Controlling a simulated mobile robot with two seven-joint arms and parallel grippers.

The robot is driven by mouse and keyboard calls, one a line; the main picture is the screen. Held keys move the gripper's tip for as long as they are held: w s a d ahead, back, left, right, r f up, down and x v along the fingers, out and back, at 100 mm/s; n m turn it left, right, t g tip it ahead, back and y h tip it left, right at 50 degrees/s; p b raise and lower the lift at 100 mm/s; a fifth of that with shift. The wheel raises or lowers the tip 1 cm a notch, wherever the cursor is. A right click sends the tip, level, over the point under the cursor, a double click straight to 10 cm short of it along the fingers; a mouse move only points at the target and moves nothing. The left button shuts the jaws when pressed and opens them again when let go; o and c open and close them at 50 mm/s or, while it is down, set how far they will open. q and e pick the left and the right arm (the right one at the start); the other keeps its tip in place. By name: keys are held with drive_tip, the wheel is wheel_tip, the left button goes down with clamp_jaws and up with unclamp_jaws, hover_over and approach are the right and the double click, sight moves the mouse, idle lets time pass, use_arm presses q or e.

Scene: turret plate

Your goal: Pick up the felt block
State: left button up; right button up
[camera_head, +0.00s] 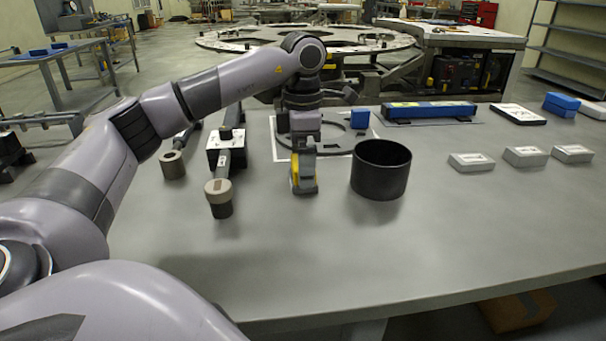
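I cannot tell for certain which object is the felt block. A small blue block (358,118) stands on the table behind the black round container, at the edge of a dark ring-shaped plate (336,136) on a white sheet. My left gripper (303,187) points down over the table, in front of the ring plate and left of the container. A yellow and dark grey part shows at its fingertips; whether it is a held object or part of the gripper is unclear. The finger gap is not clear. My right gripper is not in view.
The open black container (380,172) stands close right of my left gripper. Dark tools with grey-brown round ends (218,191) lie to the left. A long blue case (430,110) lies behind; several small white boxes (472,162) sit right. The table's front (330,260) is clear.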

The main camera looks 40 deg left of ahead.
use_arm(q)
drive_tip(key=shift+f, duration=0.6)
drive_tip(key=c, duration=1)
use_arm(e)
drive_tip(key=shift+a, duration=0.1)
use_arm(q)
drive_tip(key=shift+r, duration=0.1)
wheel_tip(320, 180, up, 9)
drive_tip(key=shift+w+f+p, duration=0.1)
drive_tip(key=shift+f+p, duration=0.05)
drive_tip(key=shift+p, duration=0.6)
wheel_tip(320, 180, up, 11)
drive_tip(key=p, duration=0.5)
drive_tip(key=shift+p, duration=0.4)
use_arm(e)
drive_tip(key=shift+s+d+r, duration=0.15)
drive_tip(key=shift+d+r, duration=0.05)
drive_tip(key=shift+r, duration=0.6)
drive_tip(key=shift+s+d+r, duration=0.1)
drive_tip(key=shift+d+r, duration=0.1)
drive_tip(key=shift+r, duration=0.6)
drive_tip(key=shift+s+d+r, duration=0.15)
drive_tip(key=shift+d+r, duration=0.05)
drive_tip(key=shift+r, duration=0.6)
